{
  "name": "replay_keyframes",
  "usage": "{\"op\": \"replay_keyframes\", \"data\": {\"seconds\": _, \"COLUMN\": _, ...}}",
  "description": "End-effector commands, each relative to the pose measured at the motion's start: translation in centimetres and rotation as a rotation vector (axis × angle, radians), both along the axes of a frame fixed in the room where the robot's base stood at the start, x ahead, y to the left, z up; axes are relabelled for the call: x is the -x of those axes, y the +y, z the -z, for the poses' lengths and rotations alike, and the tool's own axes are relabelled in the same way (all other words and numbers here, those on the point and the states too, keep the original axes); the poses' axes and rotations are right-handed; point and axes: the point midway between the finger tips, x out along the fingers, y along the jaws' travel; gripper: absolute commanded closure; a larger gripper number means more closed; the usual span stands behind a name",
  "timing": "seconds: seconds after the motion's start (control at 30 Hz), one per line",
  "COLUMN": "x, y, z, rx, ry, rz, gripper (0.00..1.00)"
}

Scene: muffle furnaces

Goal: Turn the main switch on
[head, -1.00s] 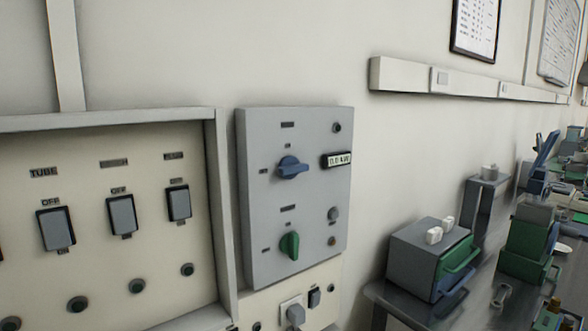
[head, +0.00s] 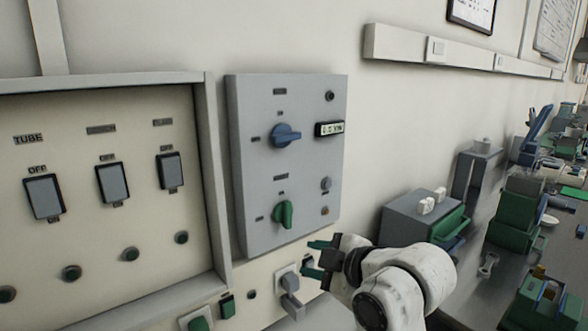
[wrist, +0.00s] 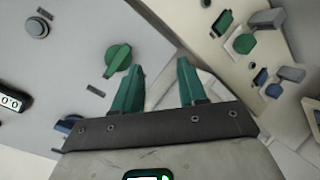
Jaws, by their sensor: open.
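A grey wall panel (head: 245,170) carries a blue rotary knob (head: 285,135) above a green rotary knob (head: 284,214). Their labels are too small to read, so I cannot tell which is the main switch. A small display (head: 329,129) sits beside the blue knob. My gripper (head: 316,258) is open and empty, in front of the panel's lower right corner, below and right of the green knob. In the wrist view the green knob (wrist: 117,58) lies just left of the green fingers (wrist: 160,70), apart from them. The blue knob (wrist: 68,123) is partly hidden behind the gripper's edge.
A framed cream board (head: 120,205) with several rocker switches and round buttons stands left of the panel. Sockets with a grey plug (head: 289,281) are below it. A bench on the right holds a grey box (head: 398,215) and other equipment.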

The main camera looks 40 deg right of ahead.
Motion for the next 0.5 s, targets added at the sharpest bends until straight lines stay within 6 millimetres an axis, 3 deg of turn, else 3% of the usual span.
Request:
{"op": "replay_keyframes", "data": {"seconds": 0.03, "x": -0.7, "y": -1.2, "z": -4.0, "rx": 0.099, "ry": -0.087, "rz": -0.023, "gripper": 0.58}}
{"op": "replay_keyframes", "data": {"seconds": 0.2, "x": -1.1, "y": -3.0, "z": -13.9, "rx": 0.415, "ry": -0.293, "rz": -0.092, "gripper": 0.58}}
{"op": "replay_keyframes", "data": {"seconds": 0.33, "x": -0.7, "y": -3.4, "z": -18.3, "rx": 0.578, "ry": -0.377, "rz": -0.115, "gripper": 0.58}}
{"op": "replay_keyframes", "data": {"seconds": 0.5, "x": -0.7, "y": -3.5, "z": -20.3, "rx": 0.657, "ry": -0.412, "rz": -0.127, "gripper": 0.58}}
